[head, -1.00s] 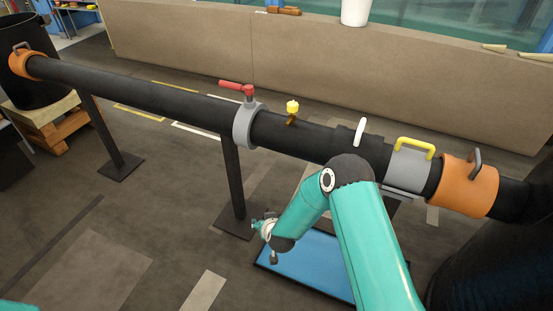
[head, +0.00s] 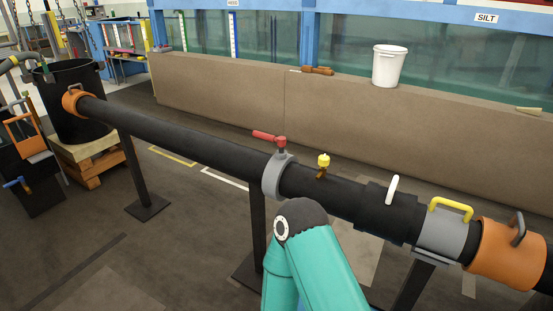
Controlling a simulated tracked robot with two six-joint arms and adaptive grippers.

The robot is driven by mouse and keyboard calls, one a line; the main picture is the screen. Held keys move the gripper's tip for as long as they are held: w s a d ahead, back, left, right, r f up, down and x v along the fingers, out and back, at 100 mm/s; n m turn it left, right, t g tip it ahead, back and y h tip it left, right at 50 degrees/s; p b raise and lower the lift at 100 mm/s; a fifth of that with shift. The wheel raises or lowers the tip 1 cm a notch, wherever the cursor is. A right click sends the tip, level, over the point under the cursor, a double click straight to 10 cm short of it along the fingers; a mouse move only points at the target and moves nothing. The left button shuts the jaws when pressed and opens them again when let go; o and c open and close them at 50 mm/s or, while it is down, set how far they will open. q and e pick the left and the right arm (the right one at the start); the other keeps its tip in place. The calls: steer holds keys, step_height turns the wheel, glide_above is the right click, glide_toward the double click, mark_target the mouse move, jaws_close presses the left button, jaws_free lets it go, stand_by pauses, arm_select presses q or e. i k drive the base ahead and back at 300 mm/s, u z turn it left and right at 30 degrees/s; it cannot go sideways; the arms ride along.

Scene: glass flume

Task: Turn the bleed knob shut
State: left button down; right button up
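The bleed knob is taken to be the small yellow knob (head: 323,160) on a short brass stem on top of the black pipe (head: 200,150), right of the red-handled valve (head: 272,138). Nothing touches it. Whether it is open or shut cannot be told. My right arm rises from the bottom of the head view, its elbow in front of the pipe and below the knob. The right gripper is not visible. My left arm and gripper are not in view.
Along the pipe to the right are a white lever (head: 393,189), a grey collar with a yellow handle (head: 450,210) and an orange collar (head: 500,255). Behind runs a brown wall (head: 370,125) with a white bucket (head: 389,66) on it. A black tub (head: 72,90) stands far left.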

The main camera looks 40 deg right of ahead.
mark_target(323, 160)
steer(key=u, duration=0.6)
steer(key=k, duration=1.85)
steer(key=z, duration=0.8)
steer(key=i, duration=1.65)
steer(key=u, duration=0.05)
